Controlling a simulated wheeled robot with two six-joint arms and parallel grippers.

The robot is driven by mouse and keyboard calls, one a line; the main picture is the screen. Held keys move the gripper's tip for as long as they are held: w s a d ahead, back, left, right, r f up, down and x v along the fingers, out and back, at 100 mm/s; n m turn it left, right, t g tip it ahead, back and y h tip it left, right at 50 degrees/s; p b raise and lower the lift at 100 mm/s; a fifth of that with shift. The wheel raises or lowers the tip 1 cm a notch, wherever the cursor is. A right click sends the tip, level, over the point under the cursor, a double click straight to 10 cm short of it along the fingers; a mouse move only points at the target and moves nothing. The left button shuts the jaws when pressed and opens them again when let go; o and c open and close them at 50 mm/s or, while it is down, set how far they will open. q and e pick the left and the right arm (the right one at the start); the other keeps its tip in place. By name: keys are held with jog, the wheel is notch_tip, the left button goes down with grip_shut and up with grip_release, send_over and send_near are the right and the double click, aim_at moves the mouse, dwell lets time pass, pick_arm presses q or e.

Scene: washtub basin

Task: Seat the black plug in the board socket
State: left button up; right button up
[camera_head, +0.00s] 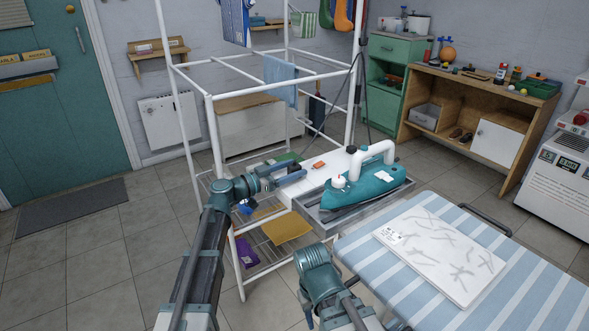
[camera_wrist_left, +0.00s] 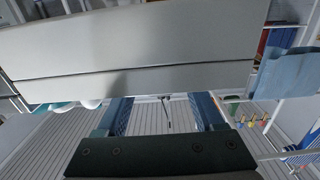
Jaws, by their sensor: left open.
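I cannot make out the black plug or the board socket. My right arm shows at the bottom middle, but its gripper is out of view.
A white rack (camera_head: 208,120) rises behind my left arm. A large pale panel (camera_wrist_left: 140,50) fills the upper left wrist view.

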pick_arm(q)
jog(key=v, duration=1.1)
